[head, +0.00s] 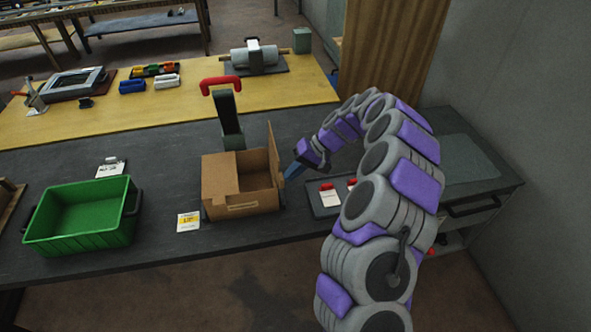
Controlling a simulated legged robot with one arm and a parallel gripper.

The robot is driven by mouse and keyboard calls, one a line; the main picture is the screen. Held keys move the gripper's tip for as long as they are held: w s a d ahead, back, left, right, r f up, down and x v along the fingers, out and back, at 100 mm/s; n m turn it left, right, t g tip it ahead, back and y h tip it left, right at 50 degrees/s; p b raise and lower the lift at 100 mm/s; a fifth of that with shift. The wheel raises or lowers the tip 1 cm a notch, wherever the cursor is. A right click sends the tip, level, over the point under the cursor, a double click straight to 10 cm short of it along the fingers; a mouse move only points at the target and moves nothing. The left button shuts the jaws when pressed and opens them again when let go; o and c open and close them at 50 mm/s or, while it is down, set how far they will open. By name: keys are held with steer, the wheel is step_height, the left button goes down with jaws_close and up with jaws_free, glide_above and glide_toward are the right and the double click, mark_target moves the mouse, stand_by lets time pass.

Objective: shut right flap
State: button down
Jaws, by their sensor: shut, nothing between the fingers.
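An open cardboard box (228,199) stands on the dark workbench in the head view. Its right flap (274,155) stands upright along the right side. Another flap (221,175) lies partly over the left of the opening, and the right part of the opening shows the inside. My gripper (290,172) is shut and empty, just to the right of the box beside the right flap. Whether its tip touches the flap or the box wall I cannot tell. My arm comes in from the lower right and arches over to it.
A green crate (38,237) stands at the left, with a yellow label card (188,222) between it and the box. A red-handled stand (229,118) rises behind the box. A dark tray (322,209) with red-topped items lies right of the box.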

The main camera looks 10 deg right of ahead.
steer(key=a+h+p, duration=0.1)
steer(key=a+r+h+p, duration=0.1)
steer(key=p, duration=0.1)
steer(key=shift+s+a+r+h+p, duration=0.1)
steer(key=shift+r+h+p, duration=0.2)
steer(key=shift+h, duration=0.1)
steer(key=a+f+h, duration=0.6)
steer(key=a+h, duration=0.4)
steer(key=h, duration=0.2)
steer(key=shift+a+h, duration=0.3)
steer(key=shift+a, duration=0.05)
steer(key=shift+f, duration=0.15)
stand_by(0.4)
steer(key=shift+a, duration=0.1)
